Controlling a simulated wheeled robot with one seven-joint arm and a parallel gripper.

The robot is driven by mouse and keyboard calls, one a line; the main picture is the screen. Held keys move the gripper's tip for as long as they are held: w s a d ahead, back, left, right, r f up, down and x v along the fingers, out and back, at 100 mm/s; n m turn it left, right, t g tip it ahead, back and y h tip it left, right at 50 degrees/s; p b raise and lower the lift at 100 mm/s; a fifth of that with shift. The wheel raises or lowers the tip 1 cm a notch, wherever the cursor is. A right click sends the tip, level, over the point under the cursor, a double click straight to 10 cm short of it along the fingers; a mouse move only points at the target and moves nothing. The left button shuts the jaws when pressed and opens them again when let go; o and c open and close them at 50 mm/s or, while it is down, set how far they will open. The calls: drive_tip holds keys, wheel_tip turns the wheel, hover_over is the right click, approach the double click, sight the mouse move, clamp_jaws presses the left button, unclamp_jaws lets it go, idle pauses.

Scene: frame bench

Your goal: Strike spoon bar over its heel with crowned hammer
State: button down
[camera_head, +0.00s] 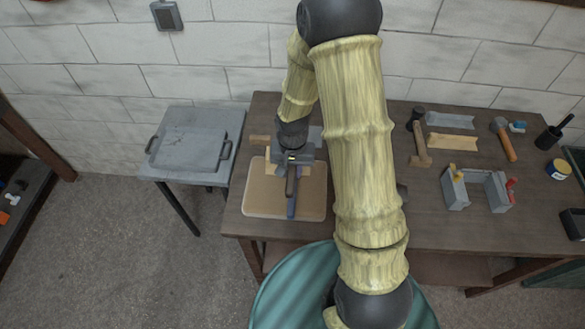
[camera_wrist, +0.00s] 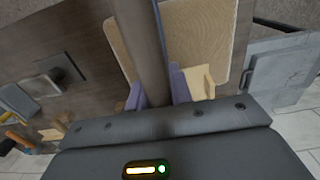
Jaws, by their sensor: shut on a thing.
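My gripper (camera_head: 290,168) is over the left end of the bench, shut on a long dark bar (camera_wrist: 150,45). In the head view the bar (camera_head: 291,187) reaches over a tan board. I cannot tell whether it is the spoon bar or a tool handle; its far end is not clear. A hammer with a dark head and pale wooden handle (camera_head: 421,148) lies right of my arm. Another hammer with an orange handle (camera_head: 507,143) lies further right. I cannot tell which is crowned.
The tan board (camera_head: 255,203) lies on the bench (camera_head: 236,219) under my gripper. A grey side table (camera_head: 215,119) holds a grey tray (camera_head: 182,153). A dark block with a post (camera_wrist: 55,78) shows in the wrist view.

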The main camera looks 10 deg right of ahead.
drive_tip(key=shift+f+b, duration=1.3)
drive_tip(key=shift+f, duration=0.55)
wheel_tip(320, 180, down, 5)
drive_tip(key=b, duration=0.4)
wheel_tip(320, 180, up, 8)
drive_tip(key=p, duration=0.6)
drive_tip(key=shift+r, duration=0.25)
drive_tip(key=shift+s+f, duration=0.1)
drive_tip(key=shift+a+f, duration=0.1)
